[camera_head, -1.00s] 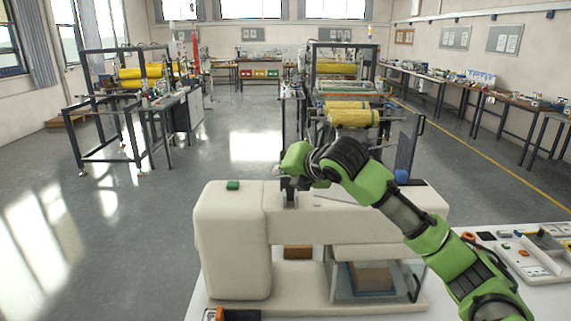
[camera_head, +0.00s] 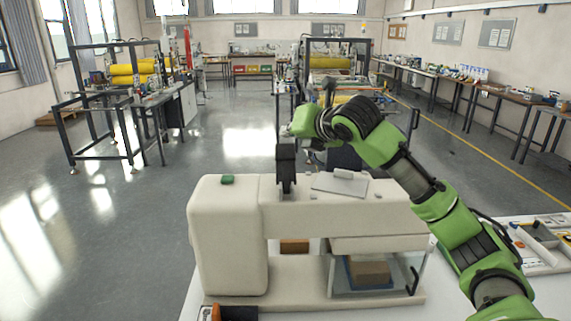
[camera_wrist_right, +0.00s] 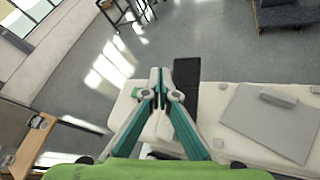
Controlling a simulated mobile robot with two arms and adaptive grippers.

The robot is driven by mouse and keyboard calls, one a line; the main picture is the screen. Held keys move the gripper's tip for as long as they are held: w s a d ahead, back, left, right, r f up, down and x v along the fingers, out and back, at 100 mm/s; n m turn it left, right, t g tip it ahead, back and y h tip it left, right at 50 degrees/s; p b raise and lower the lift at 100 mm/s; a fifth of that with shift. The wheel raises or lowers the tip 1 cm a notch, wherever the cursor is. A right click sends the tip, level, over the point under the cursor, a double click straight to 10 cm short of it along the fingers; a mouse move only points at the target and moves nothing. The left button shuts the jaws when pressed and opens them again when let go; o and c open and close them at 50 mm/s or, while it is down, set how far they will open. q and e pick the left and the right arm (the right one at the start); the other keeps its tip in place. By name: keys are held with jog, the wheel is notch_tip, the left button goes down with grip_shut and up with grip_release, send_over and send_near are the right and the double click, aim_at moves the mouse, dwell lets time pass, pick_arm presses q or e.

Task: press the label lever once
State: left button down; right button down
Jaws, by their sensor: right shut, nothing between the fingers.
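The label lever (camera_head: 286,168), a black paddle on a narrower stem, stands upright on top of the cream machine (camera_head: 228,240). In the right wrist view the lever (camera_wrist_right: 187,80) shows just to the right of my fingertips. My right gripper (camera_wrist_right: 160,76) has its teal fingers together with nothing between them. It is above the machine top, near the lever; I cannot tell whether it touches. In the head view my green wrist is beside and above the lever, and the fingertips are not clear. My left gripper is not in view.
A green button (camera_head: 227,180) sits on the machine's left top, and a grey plate with a handle (camera_head: 340,184) lies to the right of the lever. A clear guard (camera_head: 375,275) encloses a brown block (camera_head: 369,271) below. Trays (camera_head: 540,245) stand on the table at right.

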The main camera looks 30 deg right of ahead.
aim_at(288, 162)
jog(key=f+b, duration=0.1)
jog(key=w+f+b, duration=0.1)
jog(key=f, duration=0.1)
jog(key=d+f+b, duration=0.1)
jog(key=shift+w+f, duration=0.15)
jog(key=shift+w, duration=0.1)
jog(key=shift+w+d+f, duration=0.1)
jog(key=shift+w+f, duration=0.1)
jog(key=shift+w+d+f, duration=0.15)
jog(key=shift+w+f, duration=0.05)
jog(key=shift+f, duration=0.25)
jog(key=shift+w+d+f, duration=0.1)
jog(key=shift+w+f, duration=0.1)
jog(key=shift+f, duration=0.2)
dwell(0.4)
jog(key=shift+w+f+p, duration=0.15)
jog(key=shift+f+p, duration=0.2)
jog(key=shift+w+d+f, duration=0.2)
jog(key=shift+f, duration=0.45)
jog(key=shift+w+d+f, duration=0.15)
jog(key=shift+w+f, duration=0.1)
jog(key=shift+f, duration=0.4)
jog(key=shift+w+d+f, duration=0.2)
jog(key=shift+f, duration=0.45)
dwell(2.5)
jog(key=shift+r, duration=0.1)
